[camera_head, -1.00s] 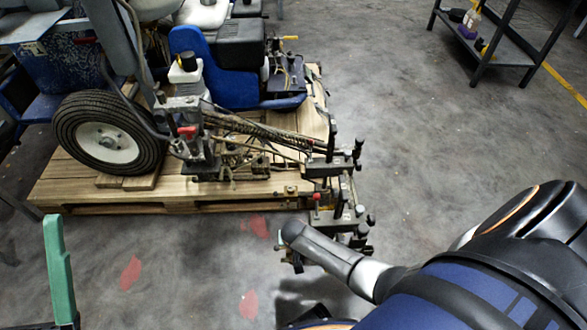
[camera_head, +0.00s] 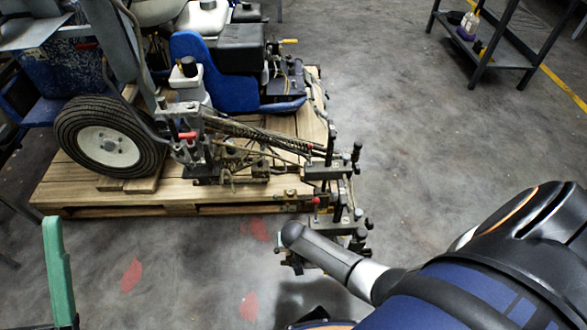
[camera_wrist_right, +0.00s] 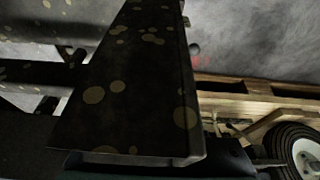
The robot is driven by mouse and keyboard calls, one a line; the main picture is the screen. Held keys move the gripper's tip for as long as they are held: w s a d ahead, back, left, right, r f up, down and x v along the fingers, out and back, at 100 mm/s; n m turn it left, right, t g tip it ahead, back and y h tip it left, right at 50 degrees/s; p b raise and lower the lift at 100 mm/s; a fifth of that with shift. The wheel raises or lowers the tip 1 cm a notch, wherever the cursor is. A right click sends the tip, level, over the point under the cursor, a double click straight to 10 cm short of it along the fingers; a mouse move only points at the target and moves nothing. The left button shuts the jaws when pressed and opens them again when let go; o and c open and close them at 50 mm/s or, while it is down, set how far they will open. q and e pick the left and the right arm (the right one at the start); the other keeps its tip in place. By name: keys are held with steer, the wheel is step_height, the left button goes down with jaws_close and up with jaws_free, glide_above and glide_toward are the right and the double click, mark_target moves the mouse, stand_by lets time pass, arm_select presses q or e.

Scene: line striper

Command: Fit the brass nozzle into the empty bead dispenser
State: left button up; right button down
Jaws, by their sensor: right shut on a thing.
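My right arm comes in from the right in the head view, and its dark end is just in front of the line striper's (camera_head: 240,45) outer bracket (camera_head: 335,215). My right gripper (camera_head: 292,262) is small and mostly covered there by the arm. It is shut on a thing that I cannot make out. In the right wrist view a dark, tan-spotted block (camera_wrist_right: 145,75) fills the middle at close range; I cannot tell what it is. I cannot pick out the brass nozzle or the empty bead dispenser in either view. My left gripper is not in view.
The striper stands on a wooden pallet (camera_head: 130,208), its wheel (camera_head: 108,135) at the left. The wheel also shows in the right wrist view (camera_wrist_right: 303,155). A green upright (camera_head: 58,270) stands at lower left. A dark shelf (camera_head: 497,50) is at upper right. Open concrete floor lies between.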

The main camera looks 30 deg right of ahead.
steer(key=shift+c, duration=2.4)
jaws_free()
steer(key=shift+o, duration=0.3)
steer(key=shift+o, duration=1.3)
steer(key=shift+d, duration=0.1)
